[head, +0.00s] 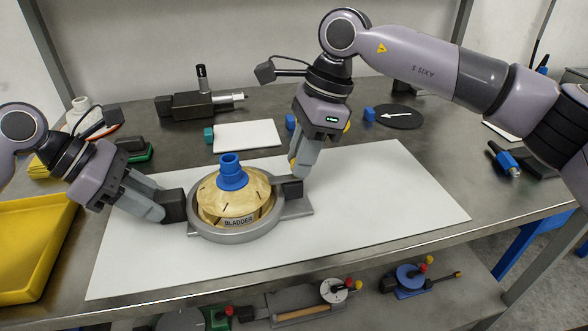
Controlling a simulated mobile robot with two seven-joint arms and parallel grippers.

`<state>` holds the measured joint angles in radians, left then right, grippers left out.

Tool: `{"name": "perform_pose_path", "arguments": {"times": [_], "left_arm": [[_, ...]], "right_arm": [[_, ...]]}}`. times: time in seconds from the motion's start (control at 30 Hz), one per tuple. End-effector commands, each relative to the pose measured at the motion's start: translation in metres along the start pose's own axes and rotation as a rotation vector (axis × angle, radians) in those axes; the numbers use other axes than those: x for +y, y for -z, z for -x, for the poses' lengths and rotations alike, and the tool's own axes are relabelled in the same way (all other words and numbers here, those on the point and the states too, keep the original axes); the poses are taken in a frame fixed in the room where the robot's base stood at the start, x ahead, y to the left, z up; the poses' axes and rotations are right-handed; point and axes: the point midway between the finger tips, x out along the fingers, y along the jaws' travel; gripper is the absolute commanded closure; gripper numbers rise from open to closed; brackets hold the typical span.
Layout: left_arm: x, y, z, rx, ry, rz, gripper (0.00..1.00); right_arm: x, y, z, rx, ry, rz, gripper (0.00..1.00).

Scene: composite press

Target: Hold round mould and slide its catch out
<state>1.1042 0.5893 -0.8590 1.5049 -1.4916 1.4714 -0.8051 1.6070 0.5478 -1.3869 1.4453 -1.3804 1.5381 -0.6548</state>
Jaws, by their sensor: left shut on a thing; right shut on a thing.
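The round mould (202,233) is a grey ring on the white mat, around a tan domed piece with a "BLADDER" label and a blue cap (231,172) on top. A dark block (174,206) sits at the ring's left side, and my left gripper (158,208) is shut on it. Another dark block (293,188), which seems to be the catch, sits at the ring's right side above a flat grey plate (299,208). My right gripper (298,170) comes down from above and is shut on this block. Its fingers partly hide the contact.
The white mat (390,190) is clear to the right of the mould. A yellow tray (35,245) stands at the left. A dark clamp-like device (195,106), a white plate (248,136) and a black disc with an arrow (397,117) lie behind. A lower shelf holds several tools.

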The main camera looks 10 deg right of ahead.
Motion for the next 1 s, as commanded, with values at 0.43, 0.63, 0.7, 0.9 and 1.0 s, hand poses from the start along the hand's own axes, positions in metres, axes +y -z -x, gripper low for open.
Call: {"name": "perform_pose_path", "arguments": {"times": [0.43, 0.63, 0.7, 0.9, 1.0], "left_arm": [[0.0, 0.001, 0.0, 0.001, 0.0, 0.002, 1.0], [0.0, 0.001, 0.0, 0.001, 0.0, 0.002, 1.0], [0.0, 0.001, 0.0, 0.001, 0.0, 0.002, 1.0], [0.0, 0.001, 0.0, 0.002, 0.0, 0.003, 1.0], [0.0, 0.001, 0.0, 0.002, 0.0, 0.003, 1.0]], "right_arm": [[0.0, 0.018, 0.006, 0.002, 0.0, -0.003, 1.0], [0.0, 0.018, 0.006, 0.003, 0.0, -0.003, 1.0], [0.0, 0.018, 0.006, 0.003, 0.001, -0.003, 1.0], [-0.001, 0.02, 0.006, 0.003, 0.001, -0.004, 1.0], [-0.001, 0.021, 0.007, 0.003, 0.001, -0.004, 1.0]]}}
